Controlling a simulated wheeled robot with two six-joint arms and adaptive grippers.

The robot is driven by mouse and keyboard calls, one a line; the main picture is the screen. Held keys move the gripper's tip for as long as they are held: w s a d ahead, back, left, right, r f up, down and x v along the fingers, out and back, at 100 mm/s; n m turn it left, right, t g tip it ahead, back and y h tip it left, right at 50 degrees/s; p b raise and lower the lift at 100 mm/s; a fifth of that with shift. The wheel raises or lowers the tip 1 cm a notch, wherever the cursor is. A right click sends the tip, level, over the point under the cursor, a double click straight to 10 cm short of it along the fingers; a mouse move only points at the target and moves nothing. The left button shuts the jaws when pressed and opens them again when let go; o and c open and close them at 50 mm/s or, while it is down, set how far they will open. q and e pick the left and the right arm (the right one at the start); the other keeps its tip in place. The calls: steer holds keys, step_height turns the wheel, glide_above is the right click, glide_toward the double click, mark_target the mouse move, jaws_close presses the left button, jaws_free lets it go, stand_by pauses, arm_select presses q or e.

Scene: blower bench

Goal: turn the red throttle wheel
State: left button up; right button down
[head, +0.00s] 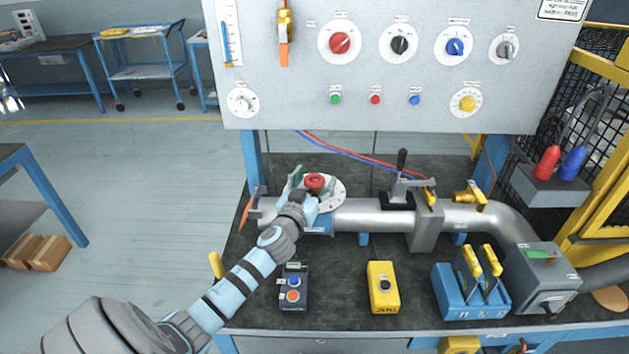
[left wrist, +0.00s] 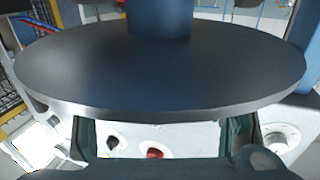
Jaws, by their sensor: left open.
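The red throttle wheel (head: 315,180) is a small red knob over a round white dial plate (head: 334,196) at the left end of the silver pipe. My left gripper (head: 308,185) is open at the wheel, with teal fingers showing beside it. I cannot tell whether they touch it. In the left wrist view, the plate's dark underside (left wrist: 160,75) and its blue post (left wrist: 158,20) fill the upper part, and the wheel is hidden. My left gripper (left wrist: 160,138) shows its teal fingers at both sides below. My right gripper is not in view.
A grey panel (head: 290,112) with dials stands behind the bench. A black lever (head: 402,160) sits on the pipe to the right. A button box (head: 293,287), a yellow box (head: 383,287) and a blue lever unit (head: 460,298) stand in front of the pipe.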

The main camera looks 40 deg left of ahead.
arm_select(q)
steer(key=shift+f, duration=0.1)
steer(key=c, duration=1.2)
steer(key=y+b, duration=0.1)
steer(key=n+y+b, duration=0.1)
steer(key=b, duration=0.1)
steer(key=shift+w+f+n+g, duration=0.1)
steer(key=shift+f+n+g, duration=0.2)
steer(key=shift+g, duration=0.1)
steer(key=shift+r+y, duration=0.25)
steer(key=shift+y, duration=0.05)
steer(key=o, duration=1.2)
steer(key=shift+r, duration=0.1)
steer(key=v, duration=1.2)
steer(key=shift+r, duration=0.2)
